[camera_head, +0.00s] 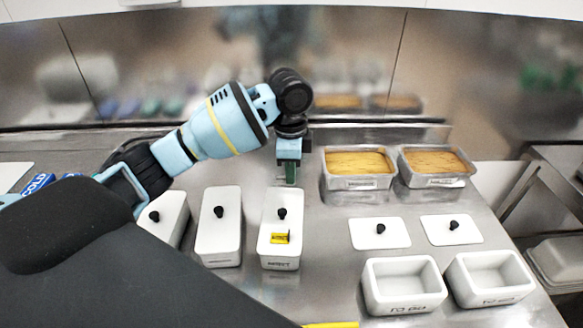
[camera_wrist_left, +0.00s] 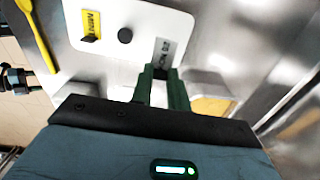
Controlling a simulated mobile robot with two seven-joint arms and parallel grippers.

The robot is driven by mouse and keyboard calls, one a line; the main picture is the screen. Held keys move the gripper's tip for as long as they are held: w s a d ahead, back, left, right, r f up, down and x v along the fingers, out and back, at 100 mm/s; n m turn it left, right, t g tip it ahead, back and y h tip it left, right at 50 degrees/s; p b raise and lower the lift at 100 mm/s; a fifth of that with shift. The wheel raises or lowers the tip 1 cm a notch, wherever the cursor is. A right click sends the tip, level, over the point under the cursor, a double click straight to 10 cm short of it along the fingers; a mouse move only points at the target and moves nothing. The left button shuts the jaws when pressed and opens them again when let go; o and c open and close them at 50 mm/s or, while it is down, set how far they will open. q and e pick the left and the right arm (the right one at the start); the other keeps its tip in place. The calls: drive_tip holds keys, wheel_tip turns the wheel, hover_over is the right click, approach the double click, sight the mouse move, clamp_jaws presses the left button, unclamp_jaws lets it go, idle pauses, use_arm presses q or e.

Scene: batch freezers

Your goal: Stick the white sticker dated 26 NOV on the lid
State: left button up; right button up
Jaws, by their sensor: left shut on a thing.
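My left gripper (camera_head: 290,180) points down at the back end of a white lidded box. In the left wrist view its green fingertips (camera_wrist_left: 160,75) are shut on a small pale sticker (camera_wrist_left: 164,52) with dark print that seems to include 26. The white lid (camera_head: 271,205) has a black knob (camera_head: 282,213) and a yellow sticker (camera_head: 280,238) near its front. The lid also shows in the wrist view (camera_wrist_left: 140,22). The pale sticker overlaps the lid's edge in that view; I cannot tell whether they touch.
Two more white lidded boxes (camera_head: 219,240) stand to the left. At right are two pans of yellow food (camera_head: 357,183), two loose lids (camera_head: 380,242) and two open white boxes (camera_head: 402,300). A yellow utensil (camera_wrist_left: 38,35) lies left of the lidded box in the wrist view.

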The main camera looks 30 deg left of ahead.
sight(291, 200)
use_arm(q)
drive_tip(key=shift+f, duration=3.05)
drive_tip(key=shift+f, duration=0.35)
drive_tip(key=o, duration=1.4)
drive_tip(key=shift+w+r, duration=0.1)
drive_tip(key=shift+r, duration=0.05)
drive_tip(key=shift+r, duration=3.4)
